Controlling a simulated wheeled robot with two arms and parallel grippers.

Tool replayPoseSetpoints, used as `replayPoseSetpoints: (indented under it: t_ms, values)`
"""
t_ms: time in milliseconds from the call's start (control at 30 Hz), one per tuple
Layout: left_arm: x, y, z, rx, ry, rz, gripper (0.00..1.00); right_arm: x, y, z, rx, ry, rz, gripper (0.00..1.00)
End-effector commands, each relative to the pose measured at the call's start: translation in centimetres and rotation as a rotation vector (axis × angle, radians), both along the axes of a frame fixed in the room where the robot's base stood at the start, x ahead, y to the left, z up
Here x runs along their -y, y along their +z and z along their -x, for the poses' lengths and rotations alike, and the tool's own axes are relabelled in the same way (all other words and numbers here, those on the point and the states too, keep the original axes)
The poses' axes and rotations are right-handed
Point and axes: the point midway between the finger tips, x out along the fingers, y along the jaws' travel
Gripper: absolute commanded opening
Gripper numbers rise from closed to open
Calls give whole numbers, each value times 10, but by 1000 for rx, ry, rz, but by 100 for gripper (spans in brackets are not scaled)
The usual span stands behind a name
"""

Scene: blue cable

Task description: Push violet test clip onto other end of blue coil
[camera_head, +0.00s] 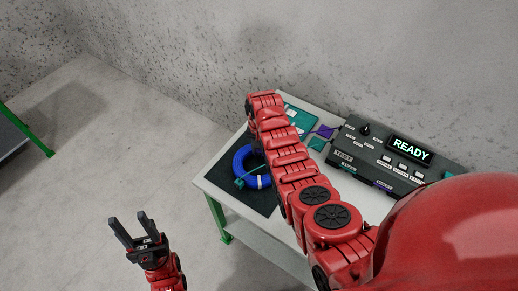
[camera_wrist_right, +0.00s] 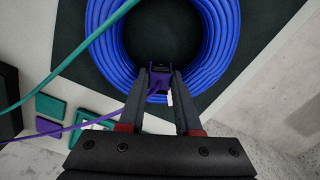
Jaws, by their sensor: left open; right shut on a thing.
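The blue coil (camera_head: 250,165) lies flat on a dark mat (camera_head: 262,203) on the table; it fills the top of the right wrist view (camera_wrist_right: 222,60). My right gripper (camera_wrist_right: 160,76) is shut on the violet test clip (camera_wrist_right: 160,84), over the coil's near side. I cannot tell whether the clip bites a cable end. A violet lead (camera_wrist_right: 68,129) runs left from it. A teal lead (camera_wrist_right: 85,42) crosses the coil, and a teal clip (camera_head: 240,183) sits at its front left. My right arm hides its gripper in the head view. My left gripper (camera_head: 132,235) is open and empty, off the table.
A dark tester (camera_head: 385,160) with a "READY" screen stands at the table's right back. A violet pad (camera_head: 325,132) and a teal pad (camera_head: 317,144) lie beside it. Floor left of the table is clear. A green-edged bench (camera_head: 25,130) is far left.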

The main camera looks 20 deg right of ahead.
Motion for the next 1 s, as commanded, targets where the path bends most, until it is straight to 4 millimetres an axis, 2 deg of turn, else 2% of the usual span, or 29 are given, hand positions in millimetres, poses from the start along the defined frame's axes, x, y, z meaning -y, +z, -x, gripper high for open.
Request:
replayPoseSetpoints:
  t_ms: [1000]
  values:
    - [0, -6, 0, 0, 0, 0, 50, 0, -5, 0, 0, 0, 0, 0]
